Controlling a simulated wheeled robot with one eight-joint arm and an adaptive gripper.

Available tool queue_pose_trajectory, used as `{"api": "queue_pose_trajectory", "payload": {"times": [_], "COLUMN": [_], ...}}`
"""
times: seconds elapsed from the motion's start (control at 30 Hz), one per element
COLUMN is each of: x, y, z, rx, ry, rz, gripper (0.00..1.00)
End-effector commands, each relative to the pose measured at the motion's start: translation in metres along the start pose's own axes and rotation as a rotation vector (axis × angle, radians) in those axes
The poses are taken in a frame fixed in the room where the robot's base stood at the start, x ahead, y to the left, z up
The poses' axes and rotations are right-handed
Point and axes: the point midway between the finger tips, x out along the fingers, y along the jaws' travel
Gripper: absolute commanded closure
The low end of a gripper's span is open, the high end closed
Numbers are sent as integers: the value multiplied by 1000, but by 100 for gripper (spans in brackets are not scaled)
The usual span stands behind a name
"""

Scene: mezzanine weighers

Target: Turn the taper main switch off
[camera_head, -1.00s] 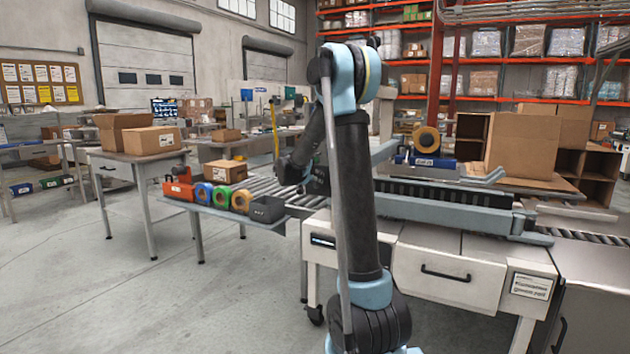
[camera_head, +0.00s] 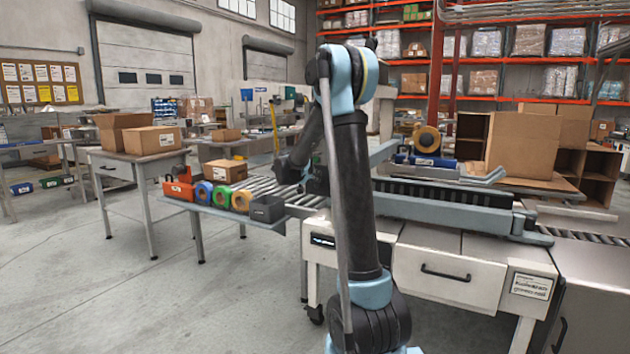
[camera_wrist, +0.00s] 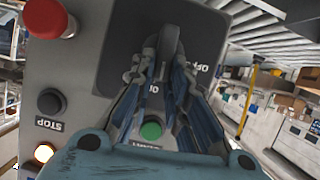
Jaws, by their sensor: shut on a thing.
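The taper main switch (camera_wrist: 169,42) is a dark rotary handle on a black plate, on a grey control panel (camera_wrist: 108,65). In the wrist view my gripper (camera_wrist: 162,75) is shut on this handle, one finger on each side. OFF is lettered to the right of the handle; ON shows partly between the fingers. The handle points roughly up in the picture; its exact setting is hard to tell. In the head view my arm hides most of the panel and the switch.
The panel also bears a red mushroom button (camera_wrist: 50,18), a black STOP button (camera_wrist: 51,102), a lit button (camera_wrist: 43,153) and a green button (camera_wrist: 151,130) close to my fingers. A roller conveyor (camera_head: 285,190) and tape rolls (camera_head: 222,197) stand to the left.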

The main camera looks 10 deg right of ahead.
Motion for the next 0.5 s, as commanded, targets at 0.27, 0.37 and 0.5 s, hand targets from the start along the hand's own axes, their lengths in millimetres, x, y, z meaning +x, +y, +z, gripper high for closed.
{"api": "queue_pose_trajectory", "payload": {"times": [0.27, 0.37, 0.5], "x": [0, 1, 1], "y": [-7, -10, -14], "z": [1, 2, 3], "rx": [-189, -277, -399], "ry": [0, 0, 0], "rz": [79, 116, 166], "gripper": [100, 100, 100]}}
